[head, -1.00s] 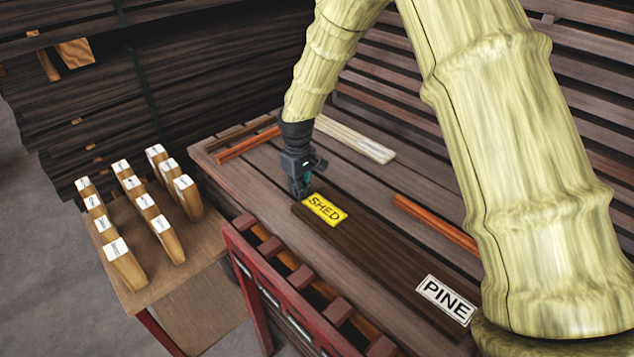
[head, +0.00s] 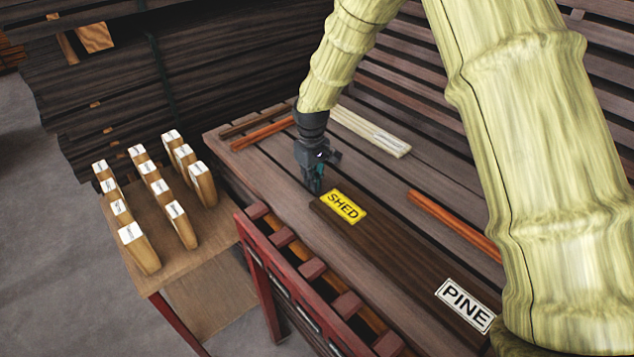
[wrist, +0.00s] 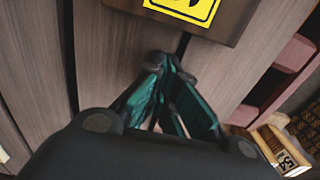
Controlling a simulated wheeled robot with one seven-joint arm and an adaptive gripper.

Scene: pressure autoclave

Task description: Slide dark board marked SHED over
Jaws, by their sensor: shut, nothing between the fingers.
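The dark board (head: 382,243) lies flat on the slatted table, with a yellow SHED label (head: 343,207) on its far-left end and a white PINE label (head: 465,304) toward its near-right end. My gripper (head: 317,192) is shut and empty, pointing down just beyond the board's SHED end. In the wrist view, the shut fingertips (wrist: 165,62) sit close to the board's end (wrist: 232,22), over bare table slats. A small gap seems to show between them; contact cannot be told for sure.
A red rack with rollers (head: 297,254) runs along the table's near-left side. A side table (head: 222,226) holds several upright labelled wooden blocks (head: 178,222). Orange strips (head: 455,225) and pale strips (head: 372,131) lie on the table. Bare slats lie left of the board.

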